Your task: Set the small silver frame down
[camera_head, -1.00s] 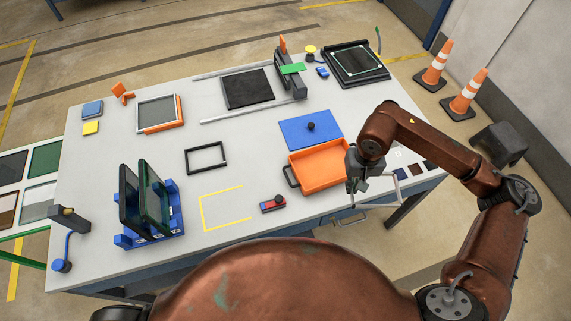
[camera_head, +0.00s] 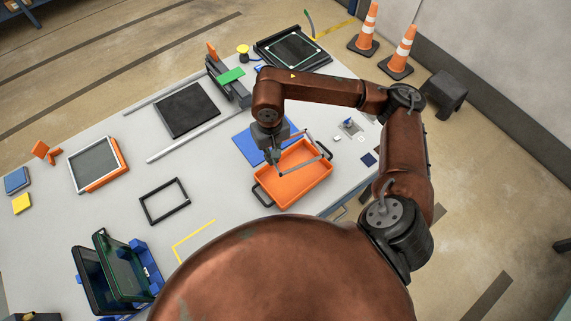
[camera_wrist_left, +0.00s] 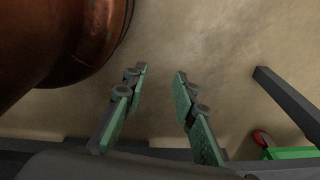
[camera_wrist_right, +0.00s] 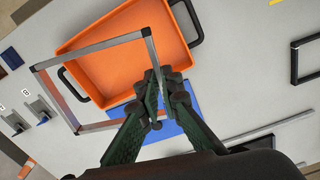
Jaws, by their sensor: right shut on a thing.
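The small silver frame (camera_head: 304,165) is a thin open rectangle held in the air over the orange tray (camera_head: 298,190). My right gripper (camera_head: 272,158) is shut on one side of it. In the right wrist view the fingers (camera_wrist_right: 165,88) close on one side bar of the frame (camera_wrist_right: 95,45), which spans part of the tray (camera_wrist_right: 135,62) and the blue mat (camera_wrist_right: 160,133). I cannot tell how high it hangs. My left gripper (camera_wrist_left: 160,74) shows only in the left wrist view, open and empty above the floor.
A black frame (camera_head: 164,201) lies left of the tray, beside a yellow corner marking (camera_head: 195,240). A dark pad (camera_head: 187,110), rails and an orange-edged panel (camera_head: 95,163) lie farther back and left. A blue rack (camera_head: 143,270) holds upright panels. Bare table surrounds the black frame.

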